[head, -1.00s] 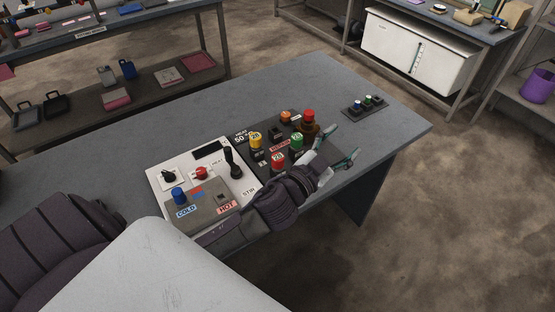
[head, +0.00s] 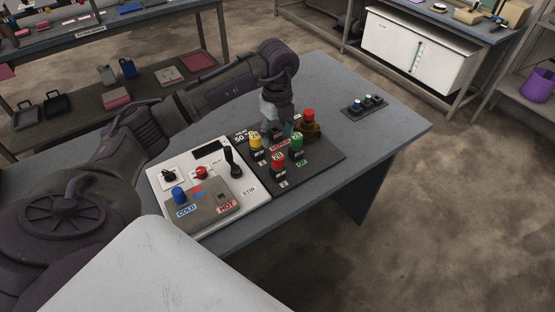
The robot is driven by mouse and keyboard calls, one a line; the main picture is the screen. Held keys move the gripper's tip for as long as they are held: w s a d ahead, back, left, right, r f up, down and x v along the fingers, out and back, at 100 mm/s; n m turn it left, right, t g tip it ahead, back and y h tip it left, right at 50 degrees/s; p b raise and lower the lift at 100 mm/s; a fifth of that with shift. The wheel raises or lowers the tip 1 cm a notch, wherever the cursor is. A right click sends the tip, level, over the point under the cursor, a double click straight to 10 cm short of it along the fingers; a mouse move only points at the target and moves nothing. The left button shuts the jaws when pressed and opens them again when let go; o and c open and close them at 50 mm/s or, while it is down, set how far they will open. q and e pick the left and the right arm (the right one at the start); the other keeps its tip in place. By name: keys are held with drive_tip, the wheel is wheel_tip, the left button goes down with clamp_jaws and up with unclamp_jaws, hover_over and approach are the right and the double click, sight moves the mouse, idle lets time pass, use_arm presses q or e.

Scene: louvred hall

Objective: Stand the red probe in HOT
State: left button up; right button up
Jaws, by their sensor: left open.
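The grey box (head: 205,213) on the white panel carries COLD and HOT labels. A blue-topped probe (head: 179,195) stands at COLD. The HOT socket (head: 222,200), above its red label, looks empty. Red-topped pieces stand on the dark mat (head: 318,164): one numbered (head: 278,160) at the front, and one (head: 309,115) in a brown base at the back. I cannot tell for certain which is the red probe. My left gripper (head: 280,134) points down at the mat's back edge, open, just left of the brown base. Its fingertips are partly hidden. My right gripper is out of view.
Yellow (head: 256,141) and green (head: 297,141) numbered pieces stand close in front of my left gripper. A black lever (head: 231,155) rises from the white panel. A small rack (head: 365,106) sits at the back right.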

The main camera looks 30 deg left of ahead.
sight(278, 156)
use_arm(q)
wheel_tip(278, 156, down, 10)
drive_tip(key=b, duration=0.6)
drive_tip(key=shift+b, duration=0.35)
clamp_jaws()
